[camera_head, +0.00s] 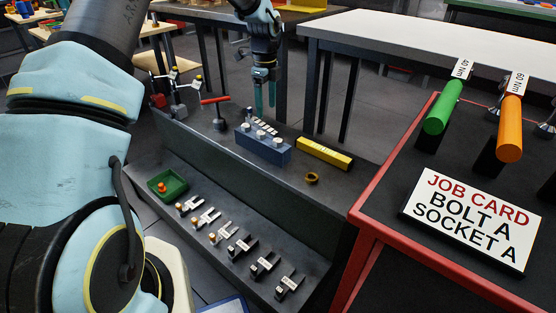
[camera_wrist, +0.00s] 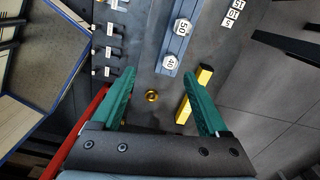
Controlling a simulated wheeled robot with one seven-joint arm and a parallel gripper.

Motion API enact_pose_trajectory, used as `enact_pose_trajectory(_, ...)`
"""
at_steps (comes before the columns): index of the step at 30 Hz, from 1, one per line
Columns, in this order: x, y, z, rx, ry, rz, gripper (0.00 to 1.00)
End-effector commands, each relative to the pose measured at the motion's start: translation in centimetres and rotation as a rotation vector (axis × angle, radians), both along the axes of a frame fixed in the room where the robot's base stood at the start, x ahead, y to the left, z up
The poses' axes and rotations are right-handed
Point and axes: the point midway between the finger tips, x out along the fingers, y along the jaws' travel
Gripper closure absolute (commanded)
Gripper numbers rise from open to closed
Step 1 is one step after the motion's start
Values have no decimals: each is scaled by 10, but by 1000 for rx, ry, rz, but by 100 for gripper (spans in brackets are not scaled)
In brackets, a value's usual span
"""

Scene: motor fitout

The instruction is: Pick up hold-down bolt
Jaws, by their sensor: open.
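Several small bolt-like pieces with pale or orange heads sit in black holders with white tags on the lower shelf, for example the front one (camera_head: 289,284). Some also show at the left of the wrist view (camera_wrist: 108,51). The tag letters are too small to read, so I cannot tell which is bolt A. My gripper (camera_head: 265,106) hangs fingers-down over the back of the upper ledge, away from that row. Its teal fingers are apart and empty in the wrist view (camera_wrist: 159,74).
The upper ledge holds a blue block (camera_head: 263,148) with hex sockets, a yellow bar (camera_head: 324,154), a brass ring (camera_head: 312,178) and a red-handled tool (camera_head: 218,112). A green tray (camera_head: 168,182) is on the lower shelf. A red-edged bench with a job card (camera_head: 466,219) stands right.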

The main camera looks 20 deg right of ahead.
Motion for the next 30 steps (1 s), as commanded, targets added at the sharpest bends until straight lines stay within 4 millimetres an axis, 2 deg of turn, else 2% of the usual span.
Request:
enact_pose_trajectory(1, 1, -15, -16, -2, 3, -71, 22)
enact_pose_trajectory(6, 1, -31, -29, 0, 8, -189, 22)
enact_pose_trajectory(16, 1, -32, -74, 0, 10, -192, 22)
enact_pose_trajectory(23, -1, -34, -90, 0, 8, -191, 22)
enact_pose_trajectory(30, -4, -37, -125, 2, 10, -189, 22)
